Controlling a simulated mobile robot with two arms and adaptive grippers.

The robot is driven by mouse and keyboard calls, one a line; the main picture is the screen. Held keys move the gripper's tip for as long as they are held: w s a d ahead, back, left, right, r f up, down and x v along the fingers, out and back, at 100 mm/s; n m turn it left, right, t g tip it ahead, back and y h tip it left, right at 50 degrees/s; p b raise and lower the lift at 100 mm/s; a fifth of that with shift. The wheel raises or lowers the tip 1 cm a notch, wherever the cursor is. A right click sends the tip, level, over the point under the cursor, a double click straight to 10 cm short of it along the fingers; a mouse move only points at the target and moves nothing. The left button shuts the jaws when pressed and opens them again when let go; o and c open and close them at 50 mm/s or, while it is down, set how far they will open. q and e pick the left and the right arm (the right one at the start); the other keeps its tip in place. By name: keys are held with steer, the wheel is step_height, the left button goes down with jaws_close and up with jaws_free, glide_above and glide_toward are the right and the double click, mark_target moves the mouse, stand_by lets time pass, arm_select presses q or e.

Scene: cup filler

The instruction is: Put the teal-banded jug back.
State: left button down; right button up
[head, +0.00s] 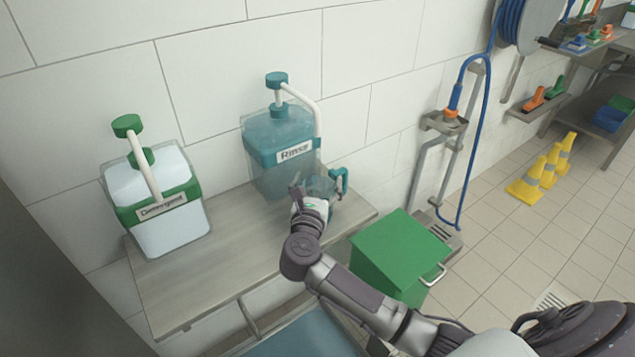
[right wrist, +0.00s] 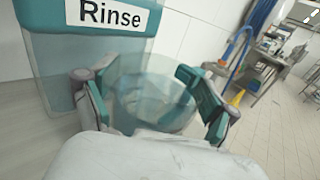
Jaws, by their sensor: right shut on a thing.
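The teal-banded jug (head: 320,186) is a small clear, teal-tinted vessel at the right end of the wall shelf, in front of the Rinse dispenser. My right gripper (head: 317,187) is shut on it, one finger on each side. In the right wrist view the jug (right wrist: 152,103) sits between the fingers of the right gripper (right wrist: 135,76), with its open rim showing. The gripper hides its lower part, so I cannot tell whether its base touches the shelf. The left gripper is not in view.
The Rinse dispenser (head: 283,150) stands close behind the jug. The Detergent dispenser (head: 157,205) stands at the left on the shelf (head: 215,255), with bare shelf between them. A green bin (head: 400,250) stands right of the shelf. A blue hose (head: 481,130) hangs on the wall.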

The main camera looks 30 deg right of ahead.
steer(key=o, duration=1)
steer(key=shift+f, duration=0.1)
steer(key=shift+r+p, duration=0.3)
steer(key=shift+p, duration=0.05)
steer(key=b+v, duration=0.2)
steer(key=v, duration=1)
steer(key=shift+f, duration=0.15)
